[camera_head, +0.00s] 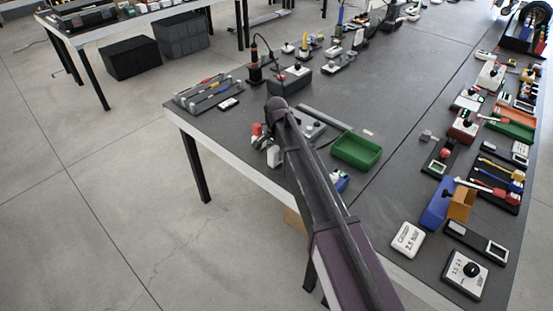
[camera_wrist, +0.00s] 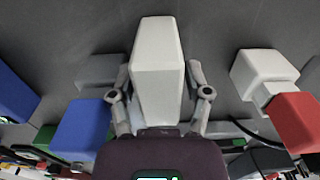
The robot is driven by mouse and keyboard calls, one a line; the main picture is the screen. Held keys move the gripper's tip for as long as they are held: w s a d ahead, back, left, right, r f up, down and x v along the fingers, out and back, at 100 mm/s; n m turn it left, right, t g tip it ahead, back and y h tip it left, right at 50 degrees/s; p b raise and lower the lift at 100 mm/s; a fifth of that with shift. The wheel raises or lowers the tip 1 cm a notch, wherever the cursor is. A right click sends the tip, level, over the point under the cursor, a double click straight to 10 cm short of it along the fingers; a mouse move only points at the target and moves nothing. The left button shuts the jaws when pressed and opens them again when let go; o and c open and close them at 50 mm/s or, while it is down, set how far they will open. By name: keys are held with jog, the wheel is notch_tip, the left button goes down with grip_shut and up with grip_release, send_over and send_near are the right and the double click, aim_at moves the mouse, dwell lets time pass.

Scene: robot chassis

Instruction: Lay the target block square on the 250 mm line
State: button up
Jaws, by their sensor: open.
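My gripper (camera_wrist: 159,78) is open in the wrist view, with one finger on each side of a pale grey-white block (camera_wrist: 157,50). A gap shows beside each finger, and contact cannot be made out. I cannot tell from a mark whether this is the target block. In the head view my arm reaches over the near end of the dark table, and its end is mostly hidden. A small white block (camera_head: 273,156) stands close to it there. A thin grey strip (camera_head: 325,117) lies just beyond the arm; no 250 mm line is readable in either view.
A green tray (camera_head: 357,150) and a blue-white item (camera_head: 339,181) lie right of the arm. Wrist-view neighbours are a blue block (camera_wrist: 82,127), another white block (camera_wrist: 262,73) and a red block (camera_wrist: 297,117). A tool rack (camera_head: 208,93) sits at the table's left corner.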

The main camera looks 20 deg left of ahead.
jog(key=shift+f, duration=0.15)
dwell(0.5)
grip_shut()
